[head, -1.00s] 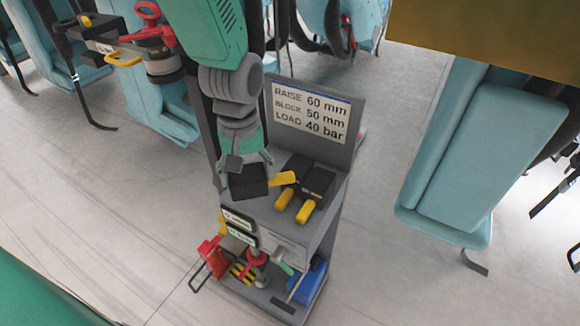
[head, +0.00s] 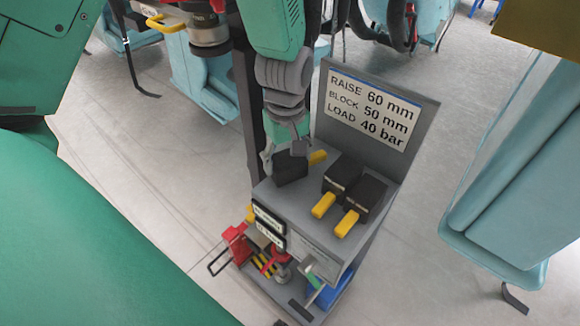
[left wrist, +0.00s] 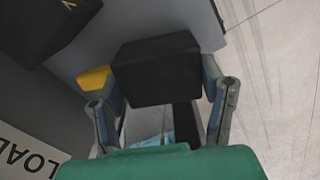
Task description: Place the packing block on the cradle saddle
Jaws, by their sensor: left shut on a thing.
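My left gripper (head: 288,156) is shut on a black packing block (head: 292,170) with a yellow handle (head: 317,157). It holds the block at the left part of the grey cart top (head: 285,197). I cannot tell whether the block touches the top. In the left wrist view the block (left wrist: 155,68) sits between the two fingers of the gripper (left wrist: 162,85). Two similar black blocks (head: 342,174) (head: 366,193) with yellow handles lie to its right. I cannot make out the cradle saddle for certain. My right gripper is not in view.
A sign panel (head: 372,108) reading raise, block and load stands at the back of the cart. A red object (head: 236,243) and a blue one (head: 333,288) are on its lower shelf. Teal seats (head: 510,200) stand right; open floor (head: 150,180) lies left.

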